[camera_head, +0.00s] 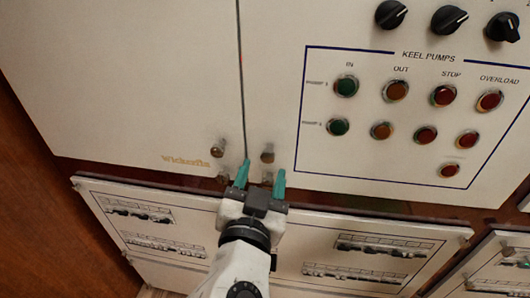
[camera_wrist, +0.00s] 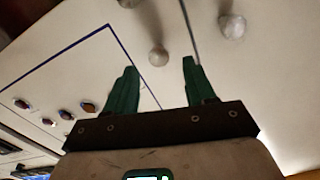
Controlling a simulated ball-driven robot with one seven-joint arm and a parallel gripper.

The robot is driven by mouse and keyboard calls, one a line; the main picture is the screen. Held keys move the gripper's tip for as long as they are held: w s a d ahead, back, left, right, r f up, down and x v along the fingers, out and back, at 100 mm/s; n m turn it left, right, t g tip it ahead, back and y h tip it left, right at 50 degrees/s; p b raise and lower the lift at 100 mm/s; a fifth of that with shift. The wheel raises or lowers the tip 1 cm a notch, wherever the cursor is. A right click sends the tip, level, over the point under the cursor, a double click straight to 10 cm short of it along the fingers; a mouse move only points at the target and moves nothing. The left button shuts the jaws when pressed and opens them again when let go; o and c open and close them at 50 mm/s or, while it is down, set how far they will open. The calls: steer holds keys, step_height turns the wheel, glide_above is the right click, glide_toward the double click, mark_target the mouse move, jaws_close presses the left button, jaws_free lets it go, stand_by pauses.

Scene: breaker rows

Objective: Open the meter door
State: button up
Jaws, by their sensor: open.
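Two white doors meet at a vertical seam: a plain left door (camera_head: 130,70) with gold lettering and a right door (camera_head: 275,60) bearing the KEEL PUMPS panel. No label reading meter shows, so I cannot tell which is the meter door. A small round knob (camera_head: 217,151) sits on the left door's lower corner and another knob (camera_head: 267,153) on the right door's. My gripper (camera_head: 261,174) is open and empty, just below the right door's knob. In the wrist view, that knob (camera_wrist: 158,56) lies just beyond the open fingers (camera_wrist: 160,67), apparently apart from them; the other knob (camera_wrist: 232,26) is outside them.
Lower panels with rows of breakers (camera_head: 145,212) run beneath the doors, with more breakers (camera_head: 380,246) to the right. Round buttons (camera_head: 395,91) and black rotary switches (camera_head: 449,18) stick out from the right door. A brown wooden wall (camera_head: 35,190) stands at left.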

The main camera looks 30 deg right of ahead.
mark_target(267, 159)
steer(key=x, duration=0.6)
steer(key=shift+d+p, duration=0.15)
steer(key=shift+p, duration=0.25)
jaws_close()
